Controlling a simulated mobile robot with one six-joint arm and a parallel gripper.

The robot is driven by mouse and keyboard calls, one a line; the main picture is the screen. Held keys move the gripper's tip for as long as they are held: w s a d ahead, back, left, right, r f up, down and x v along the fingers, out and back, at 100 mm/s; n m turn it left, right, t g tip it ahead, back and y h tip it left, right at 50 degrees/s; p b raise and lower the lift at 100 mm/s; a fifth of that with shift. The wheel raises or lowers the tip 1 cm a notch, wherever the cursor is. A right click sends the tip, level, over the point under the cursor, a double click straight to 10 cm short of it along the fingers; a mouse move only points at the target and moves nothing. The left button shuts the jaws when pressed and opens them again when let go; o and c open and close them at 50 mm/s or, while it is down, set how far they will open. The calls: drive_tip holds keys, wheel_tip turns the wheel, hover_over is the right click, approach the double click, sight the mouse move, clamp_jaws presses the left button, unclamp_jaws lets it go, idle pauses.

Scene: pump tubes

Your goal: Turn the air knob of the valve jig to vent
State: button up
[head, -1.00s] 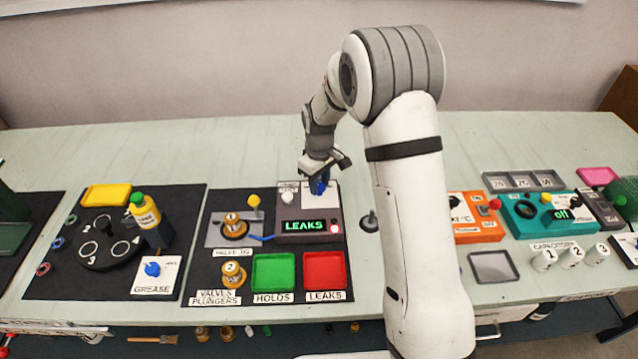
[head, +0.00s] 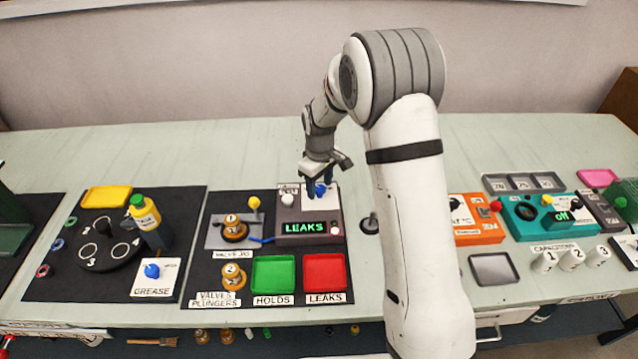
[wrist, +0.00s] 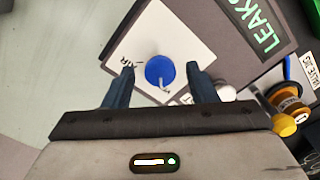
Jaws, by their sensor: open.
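The air knob (wrist: 160,71) is a round blue knob with a light pointer mark, on a white plate (wrist: 150,35) lettered AIR in the wrist view. In the head view the knob (head: 320,190) shows below my gripper. My gripper (wrist: 162,72) is open, its two dark fingers on either side of the knob in the picture; I cannot tell whether they touch it. A brass valve numbered 1 (head: 234,228) sits on the jig's grey plate (head: 217,240).
A white knob (head: 288,201) stands left of the air knob. A yellow-topped lever (head: 253,203) is near the valve. Green (head: 273,273) and red (head: 324,272) trays lie in front. Bare table (head: 240,150) lies behind the jig.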

sight(319, 187)
wheel_tip(319, 187, up, 8)
drive_tip(key=shift+f, duration=0.1)
idle(0.4)
idle(0.4)
drive_tip(key=s+d+r+m+t, duration=0.1)
drive_tip(key=s+d+r+m, duration=0.1)
drive_tip(key=s+d+r, duration=0.4)
drive_tip(key=s+d+r+m, duration=0.2)
drive_tip(key=s+r+m, duration=0.15)
drive_tip(key=s, duration=0.45)
drive_tip(key=s+d+m, duration=0.2)
drive_tip(key=s, duration=0.5)
drive_tip(key=s+d+m+t, duration=0.1)
drive_tip(key=s, duration=0.7)
drive_tip(key=shift+d+r+m+t, duration=0.3)
drive_tip(key=shift+d+r+m, duration=0.05)
drive_tip(key=shift+d+r, duration=0.05)
drive_tip(key=shift+c, duration=0.3)
